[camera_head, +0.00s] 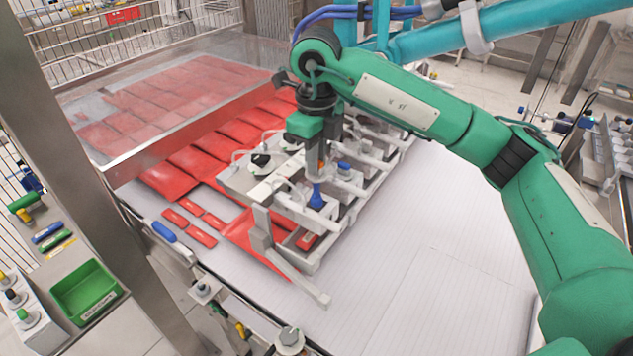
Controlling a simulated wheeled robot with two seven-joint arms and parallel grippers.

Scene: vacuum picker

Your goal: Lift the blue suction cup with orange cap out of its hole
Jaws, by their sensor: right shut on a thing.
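The vacuum picker frame (265,222) is a grey metal rack with white tubes, standing over the conveyor. My right gripper (321,166) comes down at the end of the green arm and is shut on the blue suction cup with orange cap (316,197). The orange part shows between the fingers, and the blue cup points down below them, upright over the near part of the frame. I cannot tell whether its lower end is clear of its hole. My left gripper is not in view.
Other cups sit in the frame, one with a blue top (344,167) close to my right gripper and a black one (260,160) to the left. Red packets (192,168) lie behind and left. A green bin (86,292) is at lower left. The white belt (440,285) at front right is clear.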

